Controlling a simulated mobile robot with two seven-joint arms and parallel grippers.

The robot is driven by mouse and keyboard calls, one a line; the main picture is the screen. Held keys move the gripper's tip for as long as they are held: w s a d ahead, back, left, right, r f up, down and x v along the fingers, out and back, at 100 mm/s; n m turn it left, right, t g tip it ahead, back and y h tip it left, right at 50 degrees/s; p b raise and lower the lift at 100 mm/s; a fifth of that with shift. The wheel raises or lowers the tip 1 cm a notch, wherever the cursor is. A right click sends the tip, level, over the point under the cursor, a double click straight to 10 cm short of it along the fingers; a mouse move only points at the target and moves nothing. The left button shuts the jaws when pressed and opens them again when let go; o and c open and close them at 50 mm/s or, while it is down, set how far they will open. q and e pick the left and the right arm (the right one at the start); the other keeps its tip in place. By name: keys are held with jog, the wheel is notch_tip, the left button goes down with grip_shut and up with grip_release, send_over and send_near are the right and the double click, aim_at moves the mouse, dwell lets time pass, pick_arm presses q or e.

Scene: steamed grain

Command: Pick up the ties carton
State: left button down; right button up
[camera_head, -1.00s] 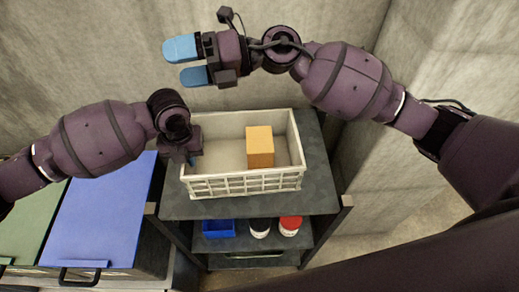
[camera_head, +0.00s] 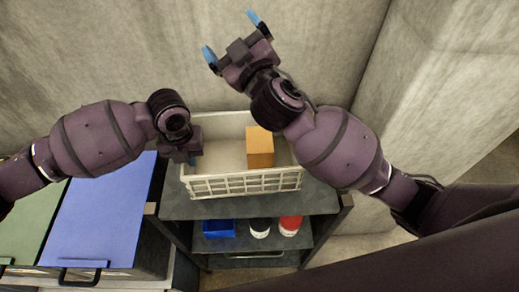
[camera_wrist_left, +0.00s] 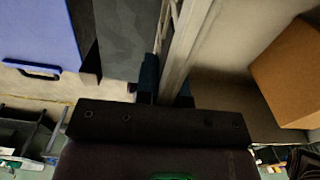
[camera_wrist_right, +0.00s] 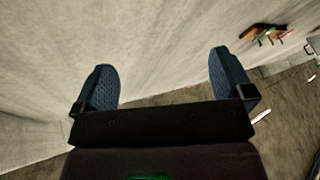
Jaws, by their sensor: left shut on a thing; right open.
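The ties carton appears to be the orange-brown box (camera_head: 259,148) standing inside a cream basket (camera_head: 243,184) on the dark shelf unit; any label is not visible. The box also shows at the right of the left wrist view (camera_wrist_left: 292,75). My left gripper (camera_head: 192,160) is at the basket's left side. In the left wrist view its fingers (camera_wrist_left: 166,82) are shut on the basket's wall (camera_wrist_left: 182,45). My right gripper (camera_head: 231,36) is raised above and behind the basket, open and empty. Its two blue fingers are wide apart in the right wrist view (camera_wrist_right: 165,88).
The shelf's lower level holds a blue bin (camera_head: 218,228), a white jar (camera_head: 260,227) and a red-lidded jar (camera_head: 290,225). A blue-lidded container (camera_head: 98,215) and a green-lidded one (camera_head: 30,215) stand at the left. Concrete walls close off the back and right.

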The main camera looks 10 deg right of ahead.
jog(key=s+d+f+m+g+h, duration=0.3)
jog(key=s+f+m+g+h, duration=0.25)
jog(key=f+m, duration=0.25)
jog(key=m+g+h, duration=0.2)
jog(key=m+g, duration=0.2)
jog(key=g, duration=0.2)
send_near(260, 139)
jog(key=shift+t, duration=0.25)
jog(key=x, duration=0.5)
jog(key=shift+s+d, duration=0.1)
jog(key=shift+d, duration=0.2)
jog(key=shift+a+x, duration=0.2)
jog(key=shift+x, duration=1.15)
jog(key=shift+a+x, duration=0.15)
jog(key=shift+x, duration=1.2)
jog(key=shift+s+f, duration=0.15)
jog(key=shift+s, duration=0.05)
jog(key=c, duration=1.2)
